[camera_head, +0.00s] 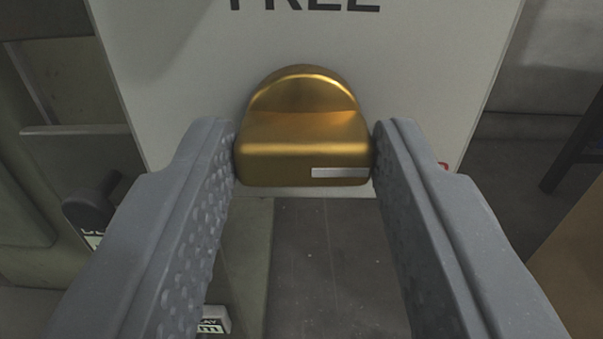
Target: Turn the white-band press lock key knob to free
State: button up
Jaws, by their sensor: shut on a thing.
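The lock key knob (302,128) is brass-coloured, with a rounded back and a wide grip bar. A pale marker line shows at the right end of the bar. It sits on a pale panel (430,70) with the dark word "FREE" above it, cut off by the top edge. My gripper (304,155) has its two grey fingers on either side of the knob, shut on the ends of its bar. The bar lies level across the picture. No white band is in view.
A dark lever or handle (92,208) stands at the left, beside my left finger. Grey-green machine body fills the left side. A small white label (212,322) shows low down. A brown surface (575,255) is at the lower right. Dark floor shows below the panel.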

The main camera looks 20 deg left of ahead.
jog(key=shift+s+a+f+n+p, duration=0.15)
jog(key=shift+n+p, duration=0.45)
jog(key=shift+n, duration=0.3)
jog(key=shift+a+r+n+p, duration=0.15)
jog(key=shift+n+p, duration=0.4)
jog(key=shift+n, duration=0.35)
jog(key=n+p, duration=0.1)
jog(key=n, duration=0.1)
jog(key=shift+f+n, duration=0.2)
jog(key=shift+n, duration=0.2)
jog(key=n, duration=0.3)
jog(key=n+b, duration=0.1)
jog(key=n, duration=0.1)
jog(key=shift+a+f, duration=0.2)
jog(key=shift+f, duration=0.05)
jog(key=n+b, duration=0.5)
jog(key=n, duration=0.1)
jog(key=shift+s+f+n, duration=0.1)
jog(key=shift+s+n, duration=0.05)
jog(key=shift+n, duration=0.15)
jog(key=shift+d+b, duration=0.1)
jog(key=shift+b, duration=0.25)
jog(key=o, duration=1)
jog(key=shift+d+r, duration=0.1)
jog(key=shift+r, duration=0.1)
